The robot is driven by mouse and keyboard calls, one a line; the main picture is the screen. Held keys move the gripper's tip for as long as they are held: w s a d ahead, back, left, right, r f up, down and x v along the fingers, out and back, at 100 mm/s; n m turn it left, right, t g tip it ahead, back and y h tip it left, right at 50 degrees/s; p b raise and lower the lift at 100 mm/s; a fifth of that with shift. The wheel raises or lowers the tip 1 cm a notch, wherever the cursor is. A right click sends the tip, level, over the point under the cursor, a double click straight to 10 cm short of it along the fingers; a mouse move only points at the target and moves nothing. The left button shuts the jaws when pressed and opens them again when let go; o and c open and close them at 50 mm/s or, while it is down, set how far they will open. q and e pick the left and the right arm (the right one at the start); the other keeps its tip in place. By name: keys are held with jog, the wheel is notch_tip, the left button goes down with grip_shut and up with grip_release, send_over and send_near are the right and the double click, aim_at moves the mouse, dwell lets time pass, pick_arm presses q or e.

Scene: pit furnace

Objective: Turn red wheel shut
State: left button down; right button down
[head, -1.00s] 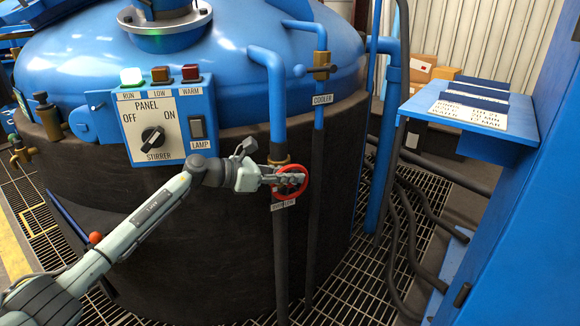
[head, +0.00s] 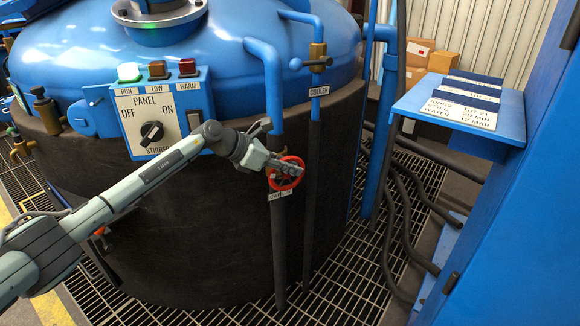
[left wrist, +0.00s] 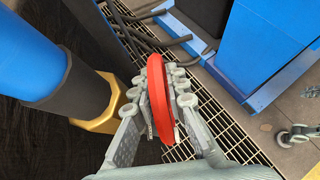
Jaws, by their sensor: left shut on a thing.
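The red wheel (head: 287,173) is on a vertical pipe at the front of the blue and dark vessel. My left gripper (head: 292,171) is at the wheel, reaching in from the left. In the left wrist view the red wheel (left wrist: 158,98) stands between the two fingers of my left gripper (left wrist: 170,85), and they are shut on its rim. A brass fitting (left wrist: 108,105) on the pipe is just left of the fingers. A label under the wheel (head: 279,195) is partly hard to read. My right gripper is not in view.
A control panel (head: 128,108) with a stirrer knob and lamps is on the vessel, just above my left arm. A cooler pipe with a brass valve (head: 318,58) runs right of the wheel. A blue desk (head: 505,130) stands at the right. Hoses (head: 405,210) lie on the grating.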

pick_arm(q)
jog(key=c, duration=1.5)
grip_release()
jog(key=shift+c, duration=0.2)
jog(key=v, duration=1.2)
jog(key=shift+a, duration=0.1)
